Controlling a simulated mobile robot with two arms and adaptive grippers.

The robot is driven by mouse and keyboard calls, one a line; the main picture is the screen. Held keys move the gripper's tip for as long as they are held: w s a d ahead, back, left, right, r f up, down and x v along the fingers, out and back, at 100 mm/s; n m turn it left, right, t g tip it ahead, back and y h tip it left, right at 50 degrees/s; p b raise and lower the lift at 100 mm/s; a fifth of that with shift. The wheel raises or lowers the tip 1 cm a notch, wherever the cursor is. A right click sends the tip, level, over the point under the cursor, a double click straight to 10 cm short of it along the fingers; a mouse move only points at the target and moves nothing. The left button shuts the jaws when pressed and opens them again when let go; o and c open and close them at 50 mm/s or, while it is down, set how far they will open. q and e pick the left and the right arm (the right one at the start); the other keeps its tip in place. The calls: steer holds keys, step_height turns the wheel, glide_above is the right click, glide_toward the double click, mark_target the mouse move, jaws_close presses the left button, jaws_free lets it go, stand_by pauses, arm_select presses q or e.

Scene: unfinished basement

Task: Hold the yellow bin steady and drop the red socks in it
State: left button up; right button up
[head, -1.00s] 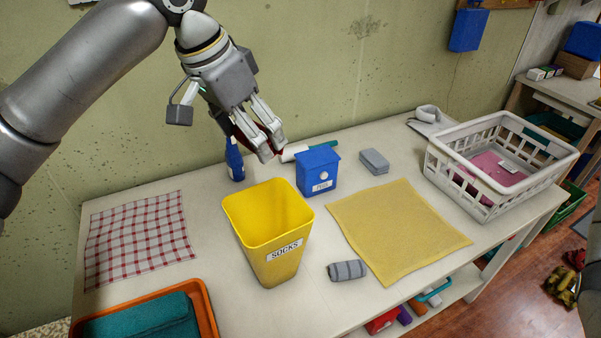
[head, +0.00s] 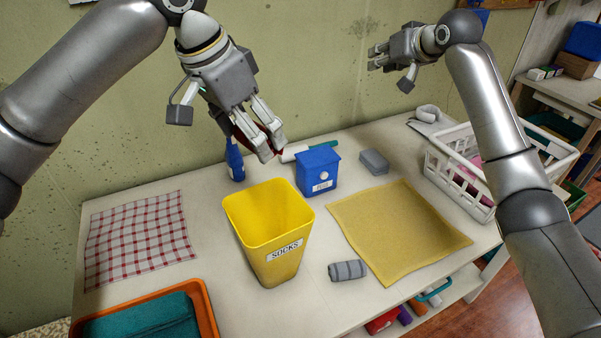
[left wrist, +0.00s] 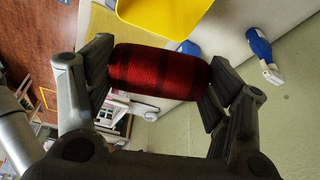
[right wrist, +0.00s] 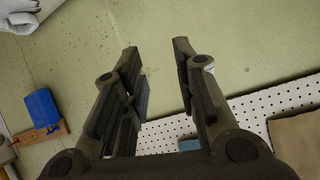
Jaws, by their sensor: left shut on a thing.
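The yellow bin (head: 257,222) labelled SOCKS stands upright and open on the table in the head view; its inside looks empty where it shows. Part of it shows in the left wrist view (left wrist: 165,12). My left gripper (head: 268,142) is shut on the rolled red socks (left wrist: 160,72), which have darker stripes. It holds them above the table, behind and above the bin, apart from it. In the head view the fingers mostly hide the socks. My right gripper (head: 374,58) is raised near the wall at the back right, open and empty (right wrist: 160,75), away from the bin.
A blue box (head: 317,172) and a blue spray bottle (head: 234,160) stand behind the bin. A grey striped roll (head: 347,270) and a yellow mat (head: 398,232) lie to its right. A white basket (head: 458,182) is at the right, an orange tray (head: 208,308) at front left.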

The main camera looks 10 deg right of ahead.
steer(key=s+a+f+n+g+y, duration=0.1)
steer(key=s+a+f+g, duration=0.3)
steer(key=a, duration=0.5)
steer(key=n+g+h, duration=0.2)
steer(key=n+g, duration=0.2)
steer(key=g, duration=0.4)
glide_toward(295, 219)
steer(key=f, duration=0.6)
steer(key=a+f, duration=0.1)
steer(key=f, duration=0.2)
steer(key=shift+w+f, duration=0.1)
steer(key=shift+f, duration=0.3)
steer(key=shift+c, duration=0.4)
steer(key=shift+a, duration=0.1)
jaws_close()
